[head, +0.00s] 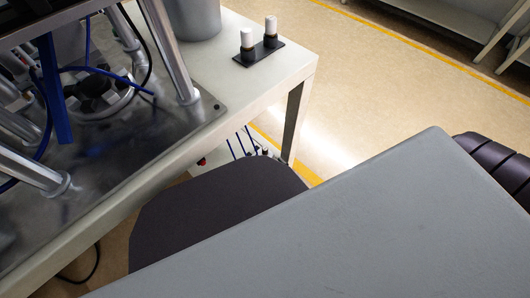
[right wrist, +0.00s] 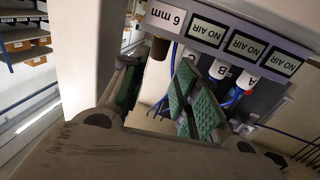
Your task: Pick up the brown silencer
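The brown silencer (right wrist: 158,47) shows in the right wrist view as a short brown cylinder. It hangs under the "6 mm" label at the upper middle. My right gripper (right wrist: 157,92) is open in the same view, with green pads on its fingers. The silencer lies beyond the gap between the fingers, and nothing shows held there. I cannot tell how far away it is. In the head view I cannot make out the silencer or the right gripper's fingers. My left gripper is not in view.
The labelled panel (right wrist: 228,36) has several fittings and blue tubes close to the right finger. In the head view, a white table (head: 215,84) carries a metal plate with machinery and two white-topped parts on a dark base (head: 259,53). Open floor (head: 400,80) lies beyond.

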